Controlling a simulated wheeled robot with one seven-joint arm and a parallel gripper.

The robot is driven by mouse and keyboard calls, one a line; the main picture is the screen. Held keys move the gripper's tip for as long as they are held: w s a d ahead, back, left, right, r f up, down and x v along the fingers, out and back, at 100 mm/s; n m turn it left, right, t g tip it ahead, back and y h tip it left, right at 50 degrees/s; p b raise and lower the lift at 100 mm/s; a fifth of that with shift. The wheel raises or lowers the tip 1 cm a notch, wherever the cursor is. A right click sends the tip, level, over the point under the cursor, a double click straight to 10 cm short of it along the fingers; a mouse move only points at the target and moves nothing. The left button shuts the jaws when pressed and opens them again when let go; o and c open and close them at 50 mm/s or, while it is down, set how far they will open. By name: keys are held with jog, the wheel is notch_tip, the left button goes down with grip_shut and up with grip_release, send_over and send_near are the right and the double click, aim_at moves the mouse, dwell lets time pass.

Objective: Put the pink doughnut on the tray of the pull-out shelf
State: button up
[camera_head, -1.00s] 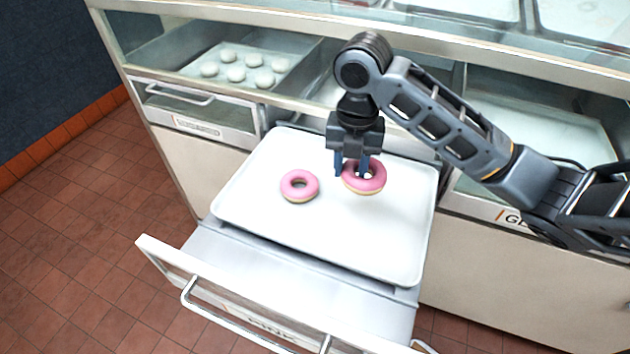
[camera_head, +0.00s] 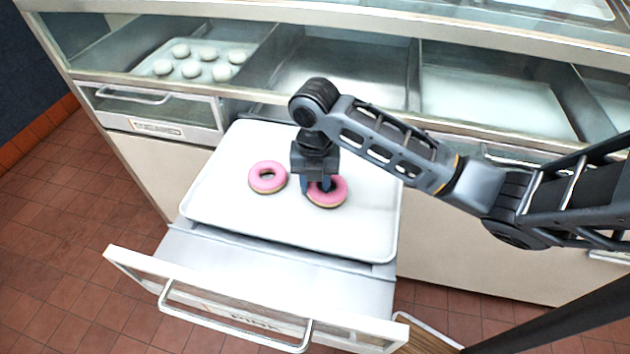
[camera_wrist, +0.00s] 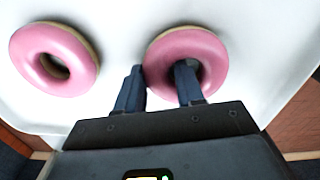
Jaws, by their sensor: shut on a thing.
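The pull-out shelf (camera_head: 270,262) is drawn out, and its white tray (camera_head: 225,205) lies on it. A pink doughnut (camera_head: 338,192) is held by my gripper (camera_head: 316,188) over the right part of the tray. In the wrist view, one finger of my gripper (camera_wrist: 162,72) is in the hole of this doughnut (camera_wrist: 213,52) and the other is outside its ring. The doughnut is level and at or very close to the tray surface; I cannot tell whether it touches. A second pink doughnut (camera_head: 267,187) lies to its left, apart from it, also in the wrist view (camera_wrist: 75,75).
A shut drawer (camera_head: 160,125) is at the left of the counter. Several white dough balls (camera_head: 192,69) sit on a tray behind glass. The shelf's front panel with its handle (camera_head: 235,328) stands nearest. Bare tray lies in front of both doughnuts.

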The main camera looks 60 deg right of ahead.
aim_at(315, 184)
jog(key=shift+f, duration=0.1)
jog(key=shift+f, duration=0.15)
jog(key=o, duration=1)
jog(key=shift+o, duration=0.2)
notch_tip(315, 184, up, 13)
jog(key=shift+f, duration=0.2)
